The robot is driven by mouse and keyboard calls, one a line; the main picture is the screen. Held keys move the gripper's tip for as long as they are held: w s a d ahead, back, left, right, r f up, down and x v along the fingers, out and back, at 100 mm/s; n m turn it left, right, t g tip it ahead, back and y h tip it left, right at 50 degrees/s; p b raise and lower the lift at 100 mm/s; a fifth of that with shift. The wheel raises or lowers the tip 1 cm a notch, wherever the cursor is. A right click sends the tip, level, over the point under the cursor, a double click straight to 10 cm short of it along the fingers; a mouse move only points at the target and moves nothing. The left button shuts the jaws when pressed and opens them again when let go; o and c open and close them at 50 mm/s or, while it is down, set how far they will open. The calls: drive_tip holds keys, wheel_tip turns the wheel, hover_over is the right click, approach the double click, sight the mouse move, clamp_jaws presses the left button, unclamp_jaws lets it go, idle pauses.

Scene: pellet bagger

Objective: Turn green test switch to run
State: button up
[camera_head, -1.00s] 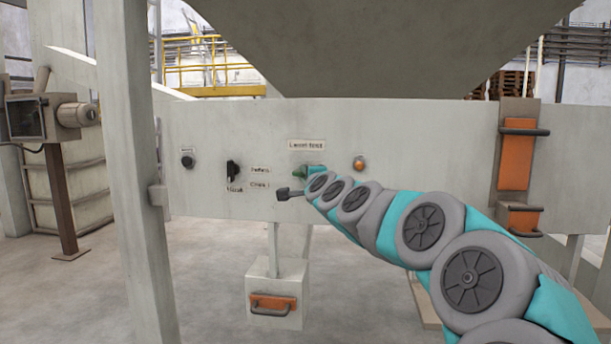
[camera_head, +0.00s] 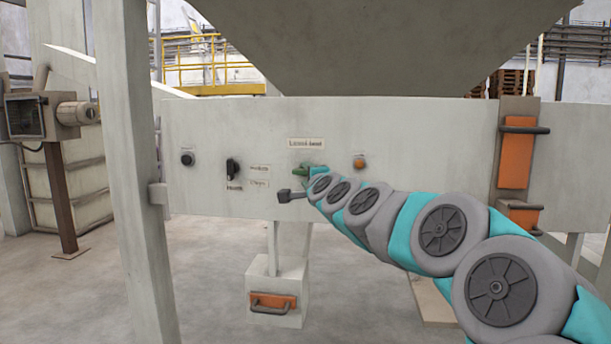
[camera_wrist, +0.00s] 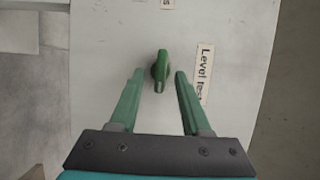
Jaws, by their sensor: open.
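The green test switch (camera_wrist: 160,70) is a small ribbed knob on the pale panel, beside the "Level test" label (camera_wrist: 205,72) in the wrist view. Its handle lies along the line of my fingers in that view. My gripper (camera_wrist: 159,75) is open, with one green finger on each side of the switch and a visible gap on both sides. How deep the fingertips reach around it I cannot tell. In the head view a green part (camera_head: 301,171) shows under the label, at the tip of my arm; the arm partly hides the switch area.
The panel (camera_head: 400,140) also carries a black knob (camera_head: 187,159), a black selector (camera_head: 233,166) with small labels, and an orange button (camera_head: 359,163). A post (camera_head: 130,170) stands at left.

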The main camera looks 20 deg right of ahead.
drive_tip(key=s, duration=0.2)
drive_tip(key=s+a, duration=0.1)
drive_tip(key=s, duration=0.2)
drive_tip(key=shift+s, duration=0.2)
drive_tip(key=s+a+f+n+g+y, duration=0.3)
drive_tip(key=s+a+f+n, duration=0.25)
drive_tip(key=a+f, duration=0.35)
drive_tip(key=s+a+f+n+g+y, duration=0.4)
drive_tip(key=a+f+n, duration=0.25)
drive_tip(key=a, duration=0.55)
drive_tip(key=s+a+f+n+g+h, duration=0.15)
drive_tip(key=s+f+n+g, duration=0.5)
drive_tip(key=s+f, duration=0.95)
drive_tip(key=s+d+f+n+g+h, duration=0.1)
drive_tip(key=s+g, duration=0.5)
drive_tip(key=s, duration=1.1)
drive_tip(key=shift+s+d+f+n+h+p, duration=0.35)
drive_tip(key=shift+d+f+h, duration=0.2)
drive_tip(key=shift+d+f, duration=0.45)
drive_tip(key=shift+d+r, duration=0.15)
drive_tip(key=shift+r, duration=0.05)
